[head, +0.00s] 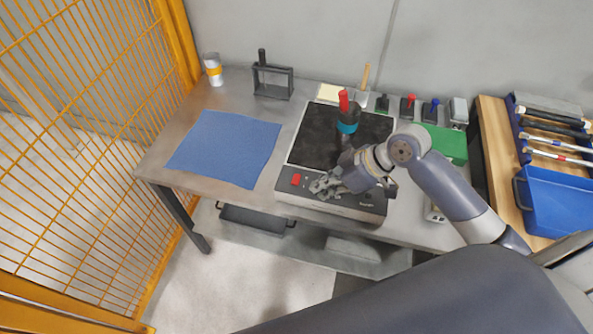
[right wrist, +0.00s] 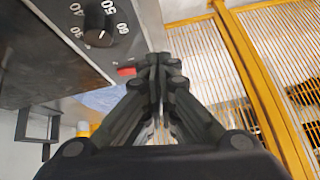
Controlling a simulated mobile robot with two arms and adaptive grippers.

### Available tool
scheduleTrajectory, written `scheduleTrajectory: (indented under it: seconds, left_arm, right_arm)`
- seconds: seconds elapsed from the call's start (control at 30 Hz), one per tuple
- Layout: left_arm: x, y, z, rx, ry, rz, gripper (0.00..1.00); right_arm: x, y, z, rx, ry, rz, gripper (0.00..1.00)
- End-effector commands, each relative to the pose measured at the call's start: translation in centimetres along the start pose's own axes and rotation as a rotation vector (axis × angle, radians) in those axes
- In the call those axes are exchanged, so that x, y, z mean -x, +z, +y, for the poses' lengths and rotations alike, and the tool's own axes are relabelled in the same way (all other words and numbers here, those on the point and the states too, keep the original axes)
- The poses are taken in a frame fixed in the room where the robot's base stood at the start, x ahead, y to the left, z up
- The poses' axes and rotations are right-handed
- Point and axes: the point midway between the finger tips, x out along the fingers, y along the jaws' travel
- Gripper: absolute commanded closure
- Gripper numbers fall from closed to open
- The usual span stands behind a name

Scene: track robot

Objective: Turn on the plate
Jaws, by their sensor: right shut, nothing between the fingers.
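The plate (head: 315,140) is a flat unit with a black top and a grey front panel, on the grey table. A red switch (head: 295,179) sits at the left of that panel. In the right wrist view the red switch (right wrist: 127,71) shows just left of my fingertips, near a black knob (right wrist: 98,22) with numbers around it. My right gripper (head: 318,187) is shut and empty in front of the panel, just right of the switch; its fingertips (right wrist: 160,60) are together. I cannot tell whether they touch the panel. The left gripper is not in view.
A dark object with a teal band (head: 347,126) and red top stands on the plate. A blue mat (head: 226,147) lies to the left. A black stand (head: 272,82) and several small tools line the back. A yellow mesh fence (head: 80,130) borders the left; a blue bin (head: 556,200) is at right.

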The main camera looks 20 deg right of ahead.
Motion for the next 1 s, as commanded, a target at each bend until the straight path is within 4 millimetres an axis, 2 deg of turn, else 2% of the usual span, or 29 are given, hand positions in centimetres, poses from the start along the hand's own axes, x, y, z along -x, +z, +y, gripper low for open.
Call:
scheduleTrajectory:
  seconds: [0.03, 0.2, 0.4, 0.8, 1.0]
  left_arm:
    - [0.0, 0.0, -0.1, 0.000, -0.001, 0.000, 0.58]
    - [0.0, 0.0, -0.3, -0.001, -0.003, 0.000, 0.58]
    - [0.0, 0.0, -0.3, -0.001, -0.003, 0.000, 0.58]
    - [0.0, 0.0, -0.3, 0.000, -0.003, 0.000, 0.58]
    - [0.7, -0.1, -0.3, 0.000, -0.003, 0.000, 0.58]
  right_arm:
    - [1.1, -1.1, 1.3, 0.022, -0.006, 0.021, 1.00]
    - [4.2, -4.0, 3.7, 0.068, -0.043, 0.096, 1.00]
    - [6.2, -5.7, 4.8, 0.088, -0.061, 0.142, 1.00]
    - [6.2, -5.9, 4.8, 0.089, -0.064, 0.147, 1.00]
    - [4.2, -6.3, 4.5, 0.086, -0.067, 0.150, 1.00]
